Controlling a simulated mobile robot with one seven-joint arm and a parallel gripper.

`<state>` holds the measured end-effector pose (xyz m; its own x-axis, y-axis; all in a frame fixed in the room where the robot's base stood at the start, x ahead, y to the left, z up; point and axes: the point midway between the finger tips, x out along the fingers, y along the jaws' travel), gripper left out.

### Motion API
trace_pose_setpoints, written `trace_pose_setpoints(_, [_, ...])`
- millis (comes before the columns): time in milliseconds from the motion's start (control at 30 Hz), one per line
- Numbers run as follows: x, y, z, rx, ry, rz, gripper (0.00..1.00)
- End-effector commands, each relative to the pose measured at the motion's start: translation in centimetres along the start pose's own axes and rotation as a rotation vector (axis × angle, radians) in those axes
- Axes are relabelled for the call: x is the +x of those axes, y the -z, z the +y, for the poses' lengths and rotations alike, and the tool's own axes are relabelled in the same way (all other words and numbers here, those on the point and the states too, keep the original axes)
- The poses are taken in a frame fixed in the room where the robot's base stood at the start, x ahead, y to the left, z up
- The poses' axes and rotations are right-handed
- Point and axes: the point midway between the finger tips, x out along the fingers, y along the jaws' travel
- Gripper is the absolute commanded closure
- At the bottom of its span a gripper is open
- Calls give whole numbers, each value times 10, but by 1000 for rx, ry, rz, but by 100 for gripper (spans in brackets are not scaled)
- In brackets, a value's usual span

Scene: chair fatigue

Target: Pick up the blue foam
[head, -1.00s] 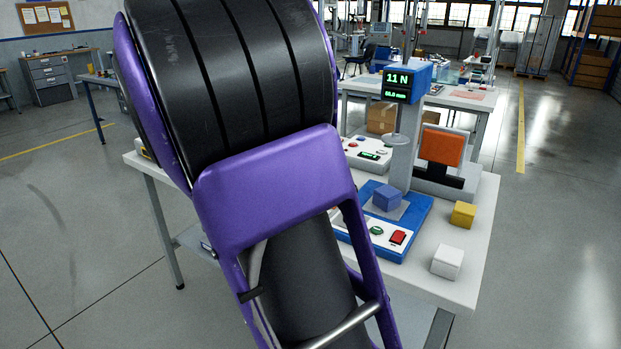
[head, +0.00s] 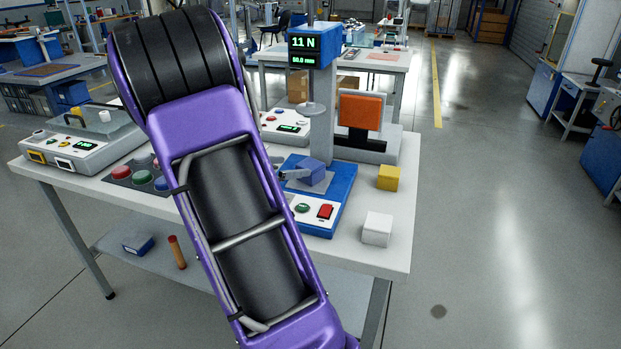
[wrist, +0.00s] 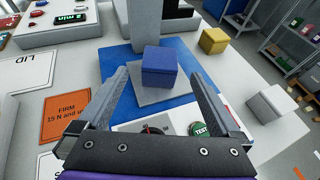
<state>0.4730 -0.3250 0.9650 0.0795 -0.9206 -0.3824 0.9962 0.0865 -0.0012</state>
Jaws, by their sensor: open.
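The blue foam (head: 311,171) is a small blue block on a grey plate (wrist: 139,94) of the blue test stand (head: 343,188). In the wrist view the blue foam (wrist: 159,67) sits ahead of and between my two fingers. My gripper (wrist: 158,82) is open and empty, with a finger on each side of the stand's front part. In the head view a bit of my gripper (head: 293,174) shows just left of the foam; my purple arm hides the rest.
A yellow block (head: 388,178) and a white block (head: 377,228) stand right of the stand on the white table. The stand's column (head: 321,125) with a display rises behind the foam. An orange pad (head: 360,110) stands behind. Button panels lie left.

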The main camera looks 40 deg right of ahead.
Motion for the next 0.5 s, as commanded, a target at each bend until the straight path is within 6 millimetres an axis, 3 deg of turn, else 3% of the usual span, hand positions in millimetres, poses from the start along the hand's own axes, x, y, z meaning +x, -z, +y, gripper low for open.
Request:
trace_pose_setpoints(133, [26,0,-1,1,3,-1,0])
trace_pose_setpoints(500, [53,-1,-1,1,3,-1,0])
